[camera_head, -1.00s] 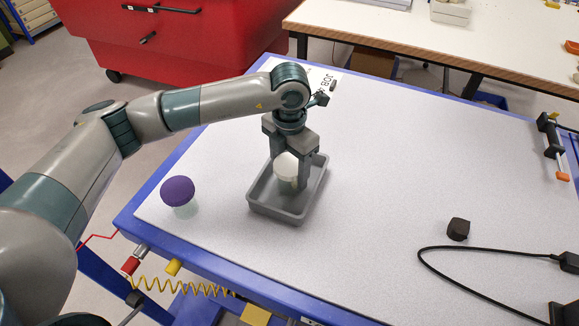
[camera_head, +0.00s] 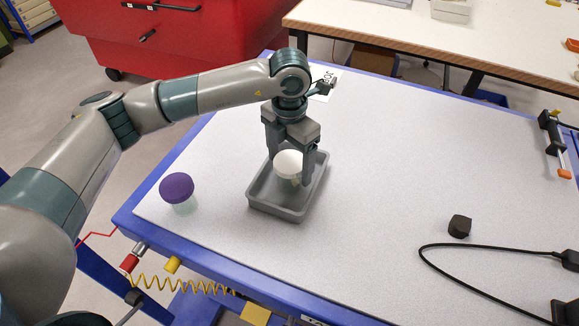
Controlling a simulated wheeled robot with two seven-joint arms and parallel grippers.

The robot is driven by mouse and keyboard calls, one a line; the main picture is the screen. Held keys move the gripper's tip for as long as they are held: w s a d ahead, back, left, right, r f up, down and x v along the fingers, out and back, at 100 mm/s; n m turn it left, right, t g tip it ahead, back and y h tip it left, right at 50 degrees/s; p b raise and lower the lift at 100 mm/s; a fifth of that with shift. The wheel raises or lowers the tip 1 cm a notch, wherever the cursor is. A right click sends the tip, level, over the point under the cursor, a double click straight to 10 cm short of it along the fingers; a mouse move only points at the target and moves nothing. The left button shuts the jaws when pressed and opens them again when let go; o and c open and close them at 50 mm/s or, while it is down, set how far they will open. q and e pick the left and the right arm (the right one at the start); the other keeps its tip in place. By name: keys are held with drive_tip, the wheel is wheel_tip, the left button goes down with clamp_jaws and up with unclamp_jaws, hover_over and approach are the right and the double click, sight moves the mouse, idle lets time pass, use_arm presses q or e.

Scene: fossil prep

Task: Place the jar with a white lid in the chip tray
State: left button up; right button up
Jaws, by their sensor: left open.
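The jar with a white lid (camera_head: 288,163) stands upright inside the grey chip tray (camera_head: 276,209), in the head view. My left gripper (camera_head: 289,168) points down over the tray, with its fingers apart on either side of the jar's lid. It is open, and the jar's lower part is partly hidden by the tray and a finger. My right gripper does not show.
A jar with a purple lid (camera_head: 177,188) stands left of the tray near the table's edge. A small dark block (camera_head: 459,226) and a black cable (camera_head: 440,247) lie at the right. The table (camera_head: 400,160) between is clear.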

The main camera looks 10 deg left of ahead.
use_arm(q)
wheel_tip(320, 180, up, 8)
drive_tip(key=b, duration=0.3)
drive_tip(key=shift+r, duration=0.25)
drive_tip(key=shift+r+b, duration=0.3)
drive_tip(key=shift+r, duration=0.55)
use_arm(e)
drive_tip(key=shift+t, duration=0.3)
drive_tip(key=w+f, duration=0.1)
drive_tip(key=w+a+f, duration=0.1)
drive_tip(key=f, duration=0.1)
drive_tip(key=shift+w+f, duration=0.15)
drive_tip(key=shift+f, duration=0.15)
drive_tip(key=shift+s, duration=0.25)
